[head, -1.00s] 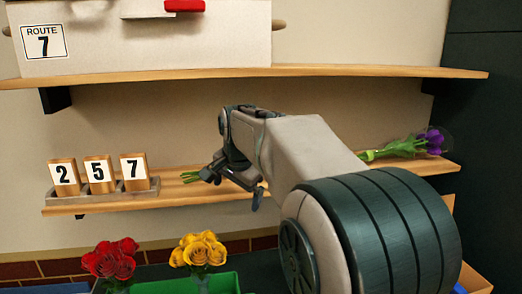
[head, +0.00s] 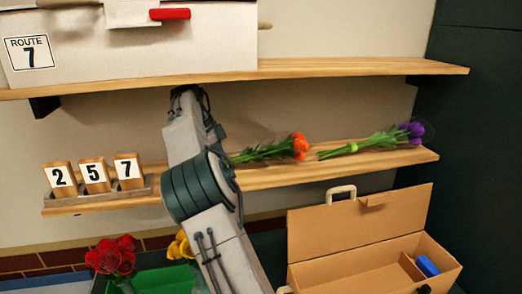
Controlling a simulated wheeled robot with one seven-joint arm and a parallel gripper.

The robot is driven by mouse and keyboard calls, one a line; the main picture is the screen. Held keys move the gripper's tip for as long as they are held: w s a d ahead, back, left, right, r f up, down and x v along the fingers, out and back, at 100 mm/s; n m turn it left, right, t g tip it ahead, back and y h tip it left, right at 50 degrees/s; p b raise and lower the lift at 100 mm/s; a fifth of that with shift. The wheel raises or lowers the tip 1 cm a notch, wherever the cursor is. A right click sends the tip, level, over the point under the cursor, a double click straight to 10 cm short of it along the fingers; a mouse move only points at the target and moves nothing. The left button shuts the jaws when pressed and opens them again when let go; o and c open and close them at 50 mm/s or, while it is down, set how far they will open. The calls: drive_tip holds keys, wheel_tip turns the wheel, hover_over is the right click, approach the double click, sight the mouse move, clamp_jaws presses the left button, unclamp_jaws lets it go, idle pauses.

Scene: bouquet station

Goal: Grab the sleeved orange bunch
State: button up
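The orange bunch (head: 299,147) lies on its side on the lower wooden shelf (head: 290,176), blooms to the right and green stems to the left. A faint clear sleeve seems to show around its blooms. The stem ends run behind my arm. My arm rises in front of the shelf, left of the blooms. My gripper's fingers are hidden behind the arm, so their distance from the stems does not show.
A purple bunch (head: 412,130) lies on the same shelf to the right. Number blocks (head: 95,175) stand in a tray at left. Below are red roses (head: 112,255), yellow roses (head: 181,246), a green bin (head: 165,281) and an open cardboard box (head: 355,222). An upper shelf (head: 330,68) runs overhead.

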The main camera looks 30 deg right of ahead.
sight(247, 149)
drive_tip(key=d, duration=0.2)
drive_tip(key=s+d+p, duration=0.1)
drive_tip(key=d, duration=0.5)
drive_tip(key=shift+s+d+r+p, duration=0.1)
drive_tip(key=shift+s+d+p, duration=0.1)
drive_tip(key=shift+s+p, duration=0.15)
drive_tip(key=d, duration=0.2)
drive_tip(key=d+p, duration=0.1)
drive_tip(key=shift+s+d, duration=0.4)
drive_tip(key=shift+d+f, duration=0.1)
drive_tip(key=shift+f, duration=0.55)
drive_tip(key=c, duration=1.2)
drive_tip(key=shift+o, duration=0.2)
drive_tip(key=shift+r, duration=0.15)
